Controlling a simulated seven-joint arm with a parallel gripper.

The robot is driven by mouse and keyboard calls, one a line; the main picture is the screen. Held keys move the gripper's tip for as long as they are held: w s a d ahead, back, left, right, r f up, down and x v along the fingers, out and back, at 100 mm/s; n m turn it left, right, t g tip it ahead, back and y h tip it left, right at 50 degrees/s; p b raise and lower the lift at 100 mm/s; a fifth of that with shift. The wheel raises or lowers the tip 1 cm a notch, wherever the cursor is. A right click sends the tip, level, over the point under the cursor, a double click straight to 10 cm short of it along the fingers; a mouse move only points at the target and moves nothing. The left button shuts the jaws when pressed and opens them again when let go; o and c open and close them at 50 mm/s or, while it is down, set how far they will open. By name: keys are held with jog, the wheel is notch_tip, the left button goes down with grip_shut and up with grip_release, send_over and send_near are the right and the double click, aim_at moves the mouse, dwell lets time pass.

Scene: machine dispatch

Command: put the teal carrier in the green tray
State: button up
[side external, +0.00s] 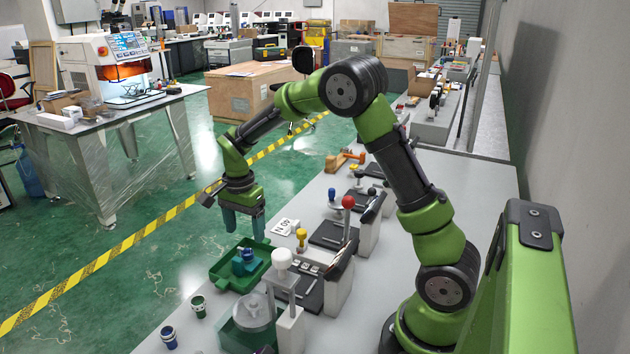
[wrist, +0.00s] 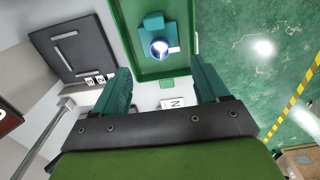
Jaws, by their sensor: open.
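The green tray (side external: 222,273) lies on the bench below my gripper; its rim also shows in the wrist view (wrist: 118,35). The teal carrier (side external: 243,266) sits inside the tray, apart from my fingers, and shows in the wrist view (wrist: 153,22). A dark blue round piece with a shiny top (wrist: 160,47) is on the carrier. My gripper (side external: 243,233) is open and empty, above the tray's far end. In the wrist view its teal fingers (wrist: 160,70) are spread wide, with the tray's near edge between them.
A white-knobbed lever post (side external: 283,262) and a red-knobbed lever (side external: 348,205) rise close on the right. White number cards (side external: 285,226) lie flat beyond the tray.

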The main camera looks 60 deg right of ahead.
aim_at(248, 252)
jog(key=s+a+r+n+t, duration=0.1)
jog(key=s+a+r+n, duration=0.15)
jog(key=r, duration=0.25)
jog(key=s+a+r+n+t+y, duration=0.1)
jog(key=s+r+n, duration=0.1)
jog(key=s+r, duration=0.25)
jog(key=s+a+r+n+t, duration=0.2)
jog(key=r, duration=0.3)
jog(key=s+a+n+t+y, duration=0.1)
jog(key=s+a+n+t, duration=0.2)
jog(key=s+n, duration=0.4)
jog(key=s+a+r, duration=0.1)
jog(key=s, duration=0.3)
jog(key=shift+s+a, duration=0.15)
jog(key=shift+n, duration=0.25)
